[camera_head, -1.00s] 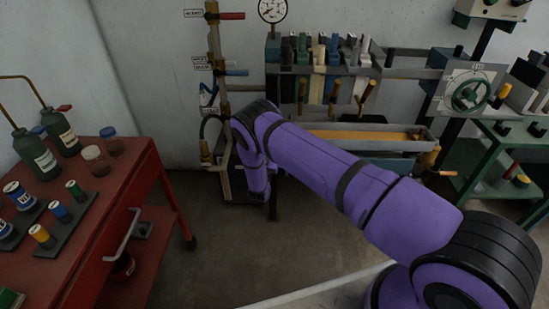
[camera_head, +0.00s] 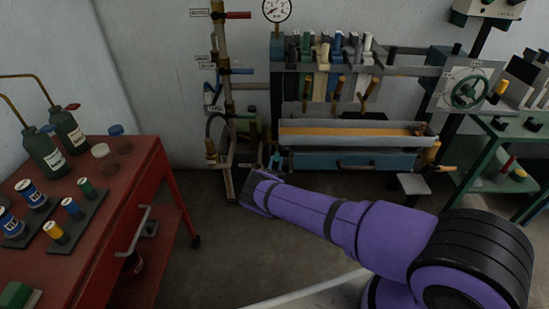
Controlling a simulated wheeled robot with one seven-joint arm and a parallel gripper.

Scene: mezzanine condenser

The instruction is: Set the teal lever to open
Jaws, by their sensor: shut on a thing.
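A small teal piece, which I take to be the end of the teal lever (camera_head: 275,160), shows low beside the upright pipe, just above the end of my arm. My gripper (camera_head: 268,172) is at that spot, shut on what appears to be this lever. The fingers are small and mostly hidden by my purple wrist, so the grip itself is unclear. The lever's pivot and angle cannot be made out.
The upright pipe (camera_head: 228,105) also carries a red lever (camera_head: 238,15) and a blue lever (camera_head: 241,71). A lever bank (camera_head: 335,55) and a long trough (camera_head: 350,133) stand to the right. A red cart (camera_head: 125,180) stands left. Floor between is clear.

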